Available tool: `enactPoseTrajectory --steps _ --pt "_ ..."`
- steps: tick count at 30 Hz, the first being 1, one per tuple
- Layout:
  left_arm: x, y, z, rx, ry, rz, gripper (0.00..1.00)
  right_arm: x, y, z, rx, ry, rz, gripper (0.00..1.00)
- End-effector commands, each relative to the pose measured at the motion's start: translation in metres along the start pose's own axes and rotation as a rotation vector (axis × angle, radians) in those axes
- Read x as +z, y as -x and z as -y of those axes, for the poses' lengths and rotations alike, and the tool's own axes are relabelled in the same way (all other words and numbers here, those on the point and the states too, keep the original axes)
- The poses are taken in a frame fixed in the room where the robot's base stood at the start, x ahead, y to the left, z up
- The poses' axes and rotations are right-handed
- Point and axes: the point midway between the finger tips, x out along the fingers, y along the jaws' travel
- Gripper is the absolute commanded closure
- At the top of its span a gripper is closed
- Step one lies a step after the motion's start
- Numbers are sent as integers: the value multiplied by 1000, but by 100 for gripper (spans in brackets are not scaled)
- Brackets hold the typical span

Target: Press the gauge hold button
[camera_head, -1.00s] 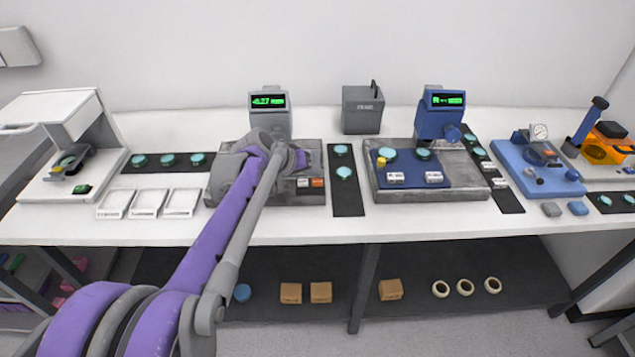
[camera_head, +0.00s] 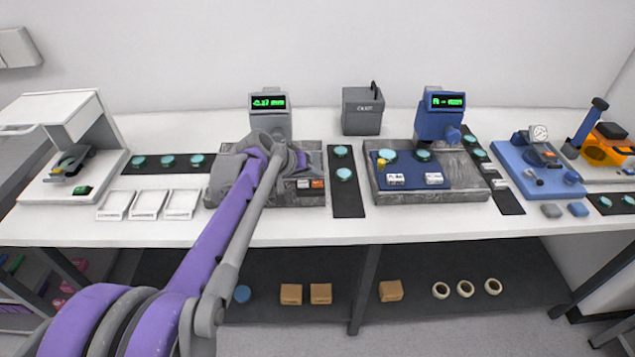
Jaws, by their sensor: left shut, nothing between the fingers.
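The grey gauge (camera_head: 270,122) with a green lit display (camera_head: 270,102) stands at the back of a grey stone plate (camera_head: 318,150). On the plate's front right are a small white button (camera_head: 303,184) and an orange button (camera_head: 317,183); their labels are too small to read. My left gripper (camera_head: 299,160) is over this plate, just behind the two buttons. It is shut and empty, and its fingertips are mostly hidden by my wrist. I cannot tell whether it touches anything. My right gripper is out of view.
A blue gauge (camera_head: 437,122) stands to the right, with two white labelled blocks (camera_head: 434,178) before it. A dark strip with teal discs (camera_head: 343,174) lies between the stations. White trays (camera_head: 149,204) are at left. A grey bin (camera_head: 363,112) stands behind.

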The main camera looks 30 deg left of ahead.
Motion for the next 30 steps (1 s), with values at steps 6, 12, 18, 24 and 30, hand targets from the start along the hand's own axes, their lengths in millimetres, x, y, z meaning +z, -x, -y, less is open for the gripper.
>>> enactPoseTrajectory --steps 6,12,18,24,30 --pt "0 0 0 0 0 0 100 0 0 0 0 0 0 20" --pt "0 0 0 0 0 0 100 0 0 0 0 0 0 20" --pt "0 0 0 0 0 0 100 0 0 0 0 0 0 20" --pt "1 -2 1 0 0 0 100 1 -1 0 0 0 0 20" --pt "4 -6 4 0 0 0 100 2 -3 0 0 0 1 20"
